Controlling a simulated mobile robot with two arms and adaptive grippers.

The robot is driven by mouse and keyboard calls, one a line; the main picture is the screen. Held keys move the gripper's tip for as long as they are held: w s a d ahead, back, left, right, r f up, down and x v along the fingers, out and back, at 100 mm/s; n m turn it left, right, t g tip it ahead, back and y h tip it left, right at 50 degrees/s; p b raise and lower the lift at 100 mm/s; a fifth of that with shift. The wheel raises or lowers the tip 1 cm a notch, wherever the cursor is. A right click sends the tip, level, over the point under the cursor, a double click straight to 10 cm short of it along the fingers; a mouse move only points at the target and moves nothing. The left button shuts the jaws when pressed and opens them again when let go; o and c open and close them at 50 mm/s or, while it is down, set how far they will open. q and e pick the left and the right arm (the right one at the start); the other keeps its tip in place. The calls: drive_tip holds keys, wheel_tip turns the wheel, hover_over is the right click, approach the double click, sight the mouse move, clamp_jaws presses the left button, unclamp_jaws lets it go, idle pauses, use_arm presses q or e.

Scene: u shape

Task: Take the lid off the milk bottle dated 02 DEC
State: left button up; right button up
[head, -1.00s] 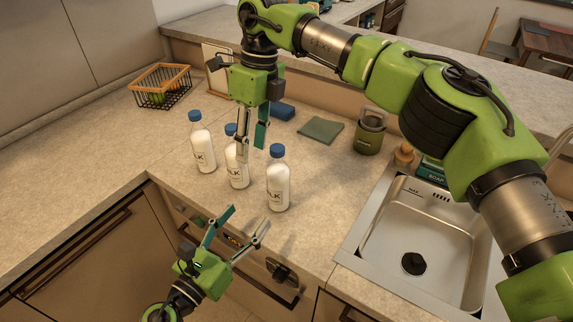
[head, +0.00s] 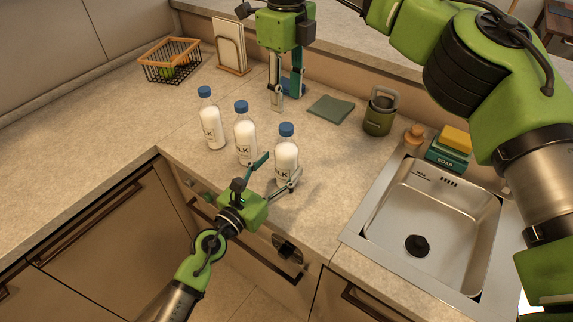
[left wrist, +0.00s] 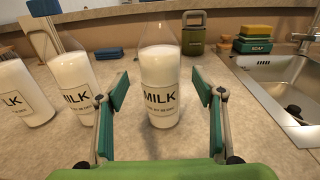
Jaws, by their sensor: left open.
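Three white milk bottles with blue lids stand upright in a row on the counter: left bottle (head: 211,131), middle bottle (head: 245,146), right bottle (head: 286,153). My left gripper (head: 283,168) is open at the front of the right bottle. In the left wrist view the right bottle (left wrist: 160,75) stands between and beyond the open fingers, apparently untouched; its lid is out of frame. Its label reads MILK, but the date line is too small to read. My right gripper (head: 289,102) is open and empty, pointing down behind the bottles.
A sink (head: 430,220) lies to the right, with a soap box (head: 447,158) behind it. A green canister (head: 380,113), a grey-green cloth (head: 331,109) and a wire basket (head: 170,62) stand or lie farther back. The counter left of the bottles is clear.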

sight(286, 126)
use_arm(q)
drive_tip(key=shift+x, duration=1.85)
clamp_jaws()
use_arm(e)
drive_tip(key=m, duration=1.6)
drive_tip(key=shift+m, duration=0.3)
drive_tip(key=m, duration=0.5)
drive_tip(key=shift+m, duration=0.3)
drive_tip(key=shift+f, duration=4)
